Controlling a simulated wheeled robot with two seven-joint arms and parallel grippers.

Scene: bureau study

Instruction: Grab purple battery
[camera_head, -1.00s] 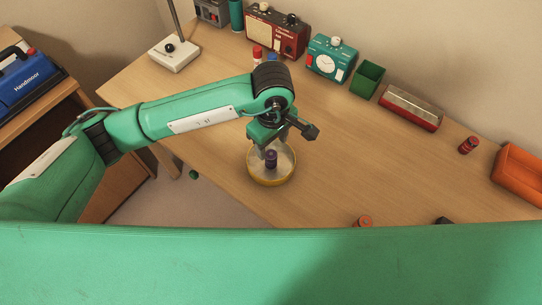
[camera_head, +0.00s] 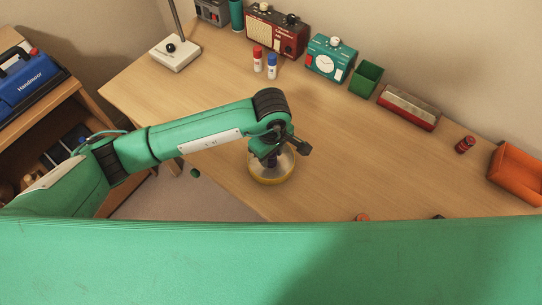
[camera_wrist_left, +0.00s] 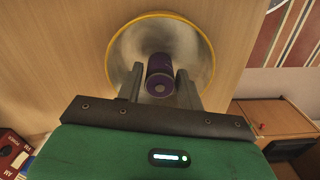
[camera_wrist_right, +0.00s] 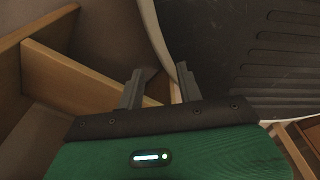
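The purple battery (camera_wrist_left: 160,78) stands in a round metal dish with a yellow rim (camera_wrist_left: 205,48), seen in the left wrist view. In the head view the dish (camera_head: 270,181) sits near the front edge of the desk, and my left gripper (camera_head: 271,158) is over it, hiding most of the battery. In the left wrist view my left gripper (camera_wrist_left: 160,88) is open, with one finger on each side of the battery and a small gap showing. My right gripper (camera_wrist_right: 157,85) is open and empty in the right wrist view, away from the battery.
The desk (camera_head: 340,150) is clear right of the dish. A red battery (camera_head: 465,144) and an orange bin (camera_head: 515,172) are at the right.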

